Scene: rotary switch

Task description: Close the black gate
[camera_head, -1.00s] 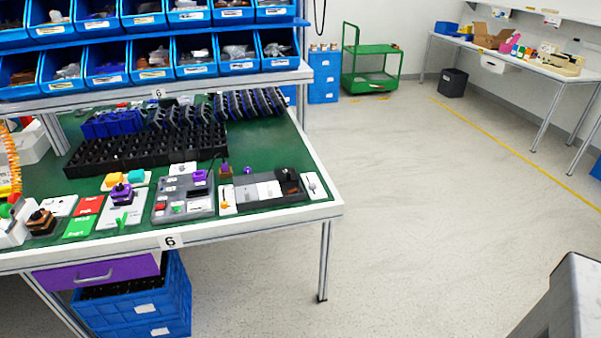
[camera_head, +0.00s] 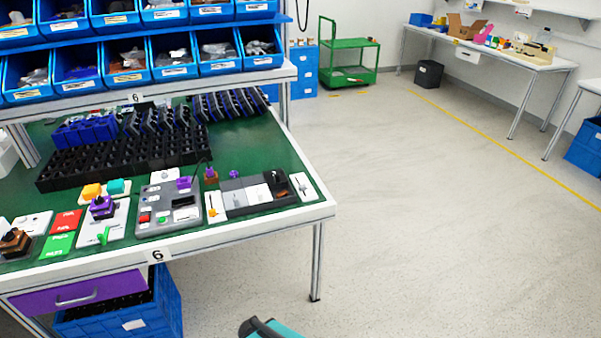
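A row of small modules lies at the right front corner of the green workbench top. A black module (camera_head: 279,184) with a brownish part stands near the right end of this row; it is the likeliest black gate, but it is too small to tell how far open it is. White and grey panels (camera_head: 243,194) adjoin it on the left. A teal and black piece (camera_head: 270,329), apparently part of my arm, shows at the bottom edge. My gripper's fingers are not visible.
A grey control box (camera_head: 168,207), a purple-topped knob (camera_head: 102,207) and red and green cards (camera_head: 60,243) lie left of the row. Black racks (camera_head: 120,160) stand behind. Blue bins (camera_head: 180,57) hang above. The floor (camera_head: 420,200) right of the bench is clear.

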